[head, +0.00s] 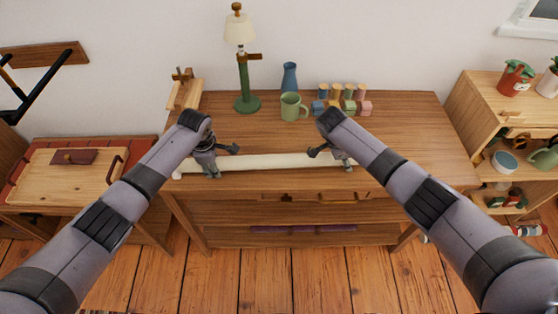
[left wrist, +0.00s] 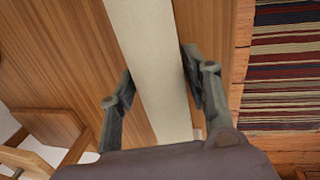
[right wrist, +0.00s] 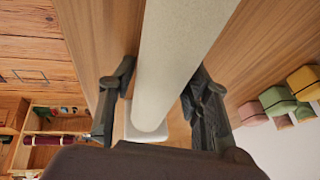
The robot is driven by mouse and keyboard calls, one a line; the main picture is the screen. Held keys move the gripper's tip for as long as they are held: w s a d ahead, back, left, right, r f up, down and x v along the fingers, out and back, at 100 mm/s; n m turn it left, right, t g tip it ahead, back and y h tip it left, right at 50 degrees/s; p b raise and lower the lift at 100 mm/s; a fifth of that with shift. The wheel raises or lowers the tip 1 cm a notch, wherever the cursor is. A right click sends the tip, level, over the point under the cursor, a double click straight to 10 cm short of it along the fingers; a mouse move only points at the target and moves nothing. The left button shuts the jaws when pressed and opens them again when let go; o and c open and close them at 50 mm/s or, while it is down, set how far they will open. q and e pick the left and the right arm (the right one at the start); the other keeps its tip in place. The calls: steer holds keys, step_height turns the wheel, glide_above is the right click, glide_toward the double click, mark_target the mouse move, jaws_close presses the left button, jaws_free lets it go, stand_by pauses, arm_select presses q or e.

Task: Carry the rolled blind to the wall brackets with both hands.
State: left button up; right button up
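The rolled blind (head: 265,162) is a long cream roll lying left to right along the front of the wooden dresser top. My left gripper (head: 222,162) is at its left part, fingers open on either side of it; the left wrist view shows the roll (left wrist: 150,60) running between the fingers. My right gripper (head: 331,160) is open around the right part; the right wrist view shows the roll (right wrist: 175,60) between the fingers and a pale end piece (right wrist: 146,130) close to them. Whether the fingertips touch the roll is unclear. I see no wall brackets for certain.
A shelf unit (head: 480,105) stands right, a red-edged bench (head: 75,175) left.

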arm_select(q)
jaws_close()
arm_select(e)
jaws_close()
arm_select(q)
steer(key=shift+w+r, duration=0.15)
steer(key=shift+r, duration=0.05)
arm_select(e)
steer(key=shift+w+r, duration=0.1)
steer(key=shift+r, duration=0.1)
